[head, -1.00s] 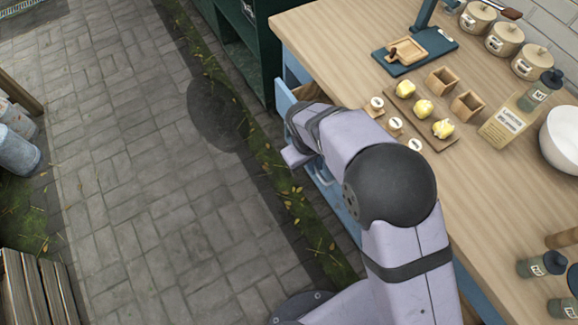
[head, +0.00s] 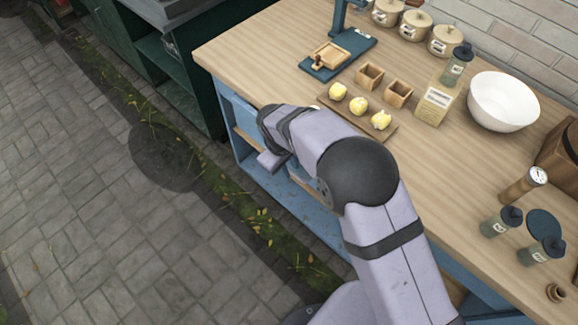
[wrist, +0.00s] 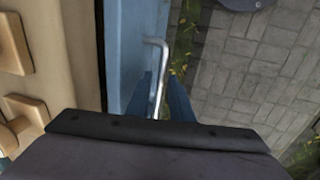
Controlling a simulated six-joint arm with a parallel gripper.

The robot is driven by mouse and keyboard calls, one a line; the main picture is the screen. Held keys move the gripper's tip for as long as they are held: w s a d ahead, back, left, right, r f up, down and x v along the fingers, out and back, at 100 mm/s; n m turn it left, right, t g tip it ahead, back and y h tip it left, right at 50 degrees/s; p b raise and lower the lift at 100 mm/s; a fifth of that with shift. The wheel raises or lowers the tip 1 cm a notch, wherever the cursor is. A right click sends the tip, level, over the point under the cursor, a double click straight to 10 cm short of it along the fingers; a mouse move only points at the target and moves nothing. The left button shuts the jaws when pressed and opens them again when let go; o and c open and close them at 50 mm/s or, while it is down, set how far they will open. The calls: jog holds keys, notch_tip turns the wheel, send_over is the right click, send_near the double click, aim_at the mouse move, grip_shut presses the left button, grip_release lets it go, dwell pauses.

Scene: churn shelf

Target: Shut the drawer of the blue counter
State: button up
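The blue counter (head: 315,215) has a pale wooden top. In the head view its drawer front (head: 238,110) shows as a blue panel under the top's edge, partly hidden by my arm. In the wrist view the blue front (wrist: 134,30) lies close beside the countertop edge, with a thin dark line between them and no drawer interior visible. A bent metal handle (wrist: 157,60) stands out from the front. My gripper (wrist: 160,88) has its two blue fingers apart, one on each side of the handle, with gaps showing. In the head view the fingers are hidden behind my arm.
On the countertop (head: 270,75) are a board with yellow lumps (head: 358,105), small wooden boxes (head: 398,93), a white bowl (head: 503,100) and several jars. A dark green shelf unit (head: 170,70) stands at the left. The paving (head: 80,200) in front is clear.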

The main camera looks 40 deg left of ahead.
jog(key=shift+o, duration=0.3)
notch_tip(320, 180, up, 7)
jog(key=s+b, duration=0.1)
jog(key=shift+s, duration=0.2)
dwell(0.3)
jog(key=shift+r, duration=0.1)
